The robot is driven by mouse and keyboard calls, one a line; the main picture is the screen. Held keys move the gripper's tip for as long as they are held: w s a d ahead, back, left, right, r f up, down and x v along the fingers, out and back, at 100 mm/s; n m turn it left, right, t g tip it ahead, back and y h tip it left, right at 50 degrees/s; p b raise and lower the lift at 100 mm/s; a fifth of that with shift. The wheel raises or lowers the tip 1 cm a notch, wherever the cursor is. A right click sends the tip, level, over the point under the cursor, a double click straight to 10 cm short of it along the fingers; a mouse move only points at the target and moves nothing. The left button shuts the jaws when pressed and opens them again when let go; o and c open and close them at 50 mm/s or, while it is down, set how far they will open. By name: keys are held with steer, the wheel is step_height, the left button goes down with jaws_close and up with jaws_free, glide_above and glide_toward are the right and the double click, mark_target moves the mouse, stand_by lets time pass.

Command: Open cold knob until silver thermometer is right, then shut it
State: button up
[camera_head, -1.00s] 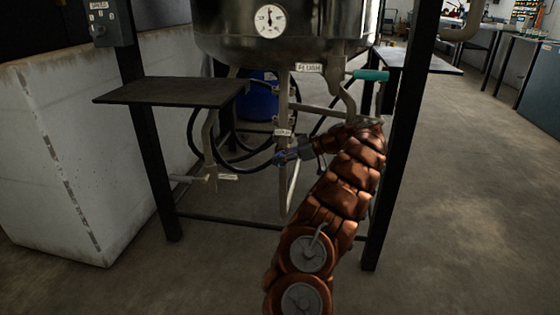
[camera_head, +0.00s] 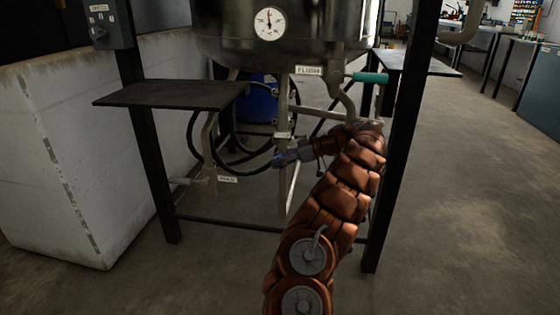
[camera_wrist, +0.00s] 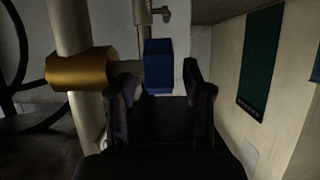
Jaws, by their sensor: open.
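The round white thermometer dial (camera_head: 269,23) is on the front of the silver vessel (camera_head: 220,47); its needle points nearly straight up, and the scale is too small to read. My gripper (camera_head: 279,160) is low in front of the vertical pipe (camera_head: 284,112) under the vessel. A blue knob (camera_head: 280,159) shows at its tip. In the wrist view the blue knob (camera_wrist: 158,66) stands in front of my open gripper (camera_wrist: 165,88), roughly between the dark fingers. I cannot tell whether they touch it. A brass-coloured cylinder (camera_wrist: 80,70) lies to its left.
A teal handle (camera_head: 371,77) is at right, near the FLUSH label (camera_head: 308,70). A dark shelf (camera_head: 170,93) juts out at left. Black frame posts (camera_head: 398,140) stand either side. A blue container (camera_head: 258,100) and black hoses (camera_head: 230,158) are behind. Open floor lies at right.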

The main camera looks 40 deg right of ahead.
mark_target(280, 156)
step_height(280, 156, up, 10)
steer(key=shift+f, duration=0.2)
steer(key=shift+a, duration=0.1)
stand_by(0.7)
